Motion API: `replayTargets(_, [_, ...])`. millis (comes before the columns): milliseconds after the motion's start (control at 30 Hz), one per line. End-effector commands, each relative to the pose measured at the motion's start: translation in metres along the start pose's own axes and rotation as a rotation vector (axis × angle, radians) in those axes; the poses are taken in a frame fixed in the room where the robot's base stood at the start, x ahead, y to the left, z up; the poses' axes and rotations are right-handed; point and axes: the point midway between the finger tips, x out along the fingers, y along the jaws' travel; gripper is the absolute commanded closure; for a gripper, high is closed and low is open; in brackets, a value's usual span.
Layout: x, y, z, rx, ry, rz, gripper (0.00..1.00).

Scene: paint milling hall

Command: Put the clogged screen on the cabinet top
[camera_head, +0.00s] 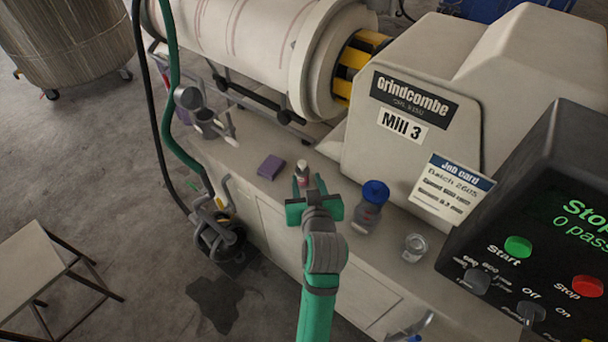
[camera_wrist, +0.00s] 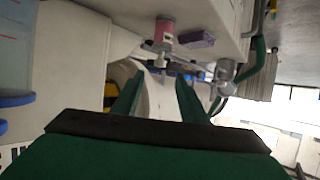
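I cannot make out the clogged screen for certain in either view. The cabinet top (camera_head: 340,187) is the beige ledge running along the front of the mill. My gripper (camera_head: 314,208) shows in the head view over the front edge of the cabinet, near a small red-and-white bottle (camera_head: 302,174). In the wrist view, its two green fingers (camera_wrist: 158,98) stand apart with nothing seen between them. Beyond the fingers are the bottle (camera_wrist: 163,34) and pale mill parts. A metal pipe fitting (camera_head: 205,120) stands at the left end of the cabinet; it may hold the screen, but I cannot tell.
A purple block (camera_head: 271,167), a blue-lidded jar (camera_head: 370,206) and a clear cup (camera_head: 414,247) stand on the cabinet top. A control box (camera_head: 540,200) is at the right. Hoses (camera_head: 176,60) and a valve (camera_head: 218,225) are at the left. A stool (camera_head: 35,265) stands lower left.

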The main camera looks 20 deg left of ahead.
Motion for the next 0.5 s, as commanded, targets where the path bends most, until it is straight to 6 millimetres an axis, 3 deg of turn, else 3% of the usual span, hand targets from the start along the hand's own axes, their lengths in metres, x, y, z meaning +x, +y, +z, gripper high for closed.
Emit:
replayTargets(167, [-0.010,0.000,0.007,0.006,-0.001,0.005,0.60])
replayTargets(267, [-0.016,0.004,0.024,0.023,0.000,0.026,0.60])
replayTargets(500, [-0.048,0.015,0.093,0.087,0.021,0.121,0.60])
